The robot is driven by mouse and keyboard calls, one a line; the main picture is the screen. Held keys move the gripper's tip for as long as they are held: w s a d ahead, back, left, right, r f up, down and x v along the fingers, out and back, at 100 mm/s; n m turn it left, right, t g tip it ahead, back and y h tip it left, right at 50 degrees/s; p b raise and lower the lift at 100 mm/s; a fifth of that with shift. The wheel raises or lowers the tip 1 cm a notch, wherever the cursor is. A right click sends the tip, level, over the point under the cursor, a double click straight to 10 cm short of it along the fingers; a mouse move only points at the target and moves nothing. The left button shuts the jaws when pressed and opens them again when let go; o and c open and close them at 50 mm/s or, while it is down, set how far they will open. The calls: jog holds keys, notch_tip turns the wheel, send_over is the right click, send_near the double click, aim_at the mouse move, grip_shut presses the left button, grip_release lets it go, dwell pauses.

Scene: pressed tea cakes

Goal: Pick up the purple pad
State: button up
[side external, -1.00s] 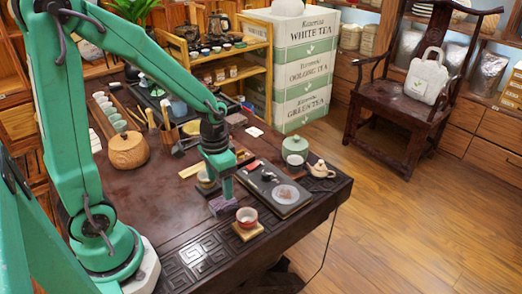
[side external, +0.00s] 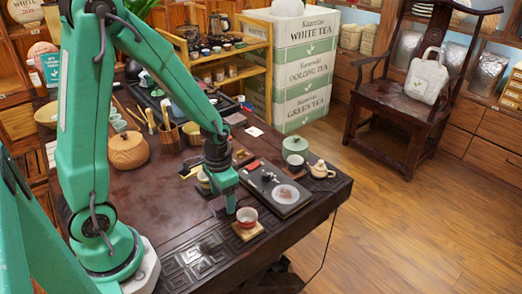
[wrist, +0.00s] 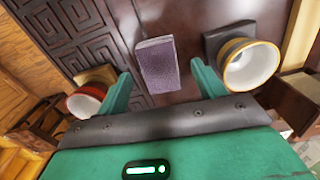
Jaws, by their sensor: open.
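The purple pad (wrist: 158,65) is a small block lying on the dark carved table (side external: 160,200). In the wrist view it shows between and just beyond my two green fingertips, apart from both. In the side view the pad is mostly hidden by my gripper (side external: 228,205), which is low over the table. My gripper (wrist: 160,80) is open and empty, with one finger on each side of the pad's line.
A red cup (side external: 247,215) on a wooden coaster stands close in front of my gripper. A yellow-rimmed cup (wrist: 250,65) is close on the other side. A dark tray (side external: 275,190) and a teapot (side external: 320,169) lie to the right. The front-left tabletop is clear.

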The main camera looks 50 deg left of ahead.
jog(key=shift+f, duration=0.65)
jog(key=shift+c, duration=0.2)
jog(key=c, duration=1)
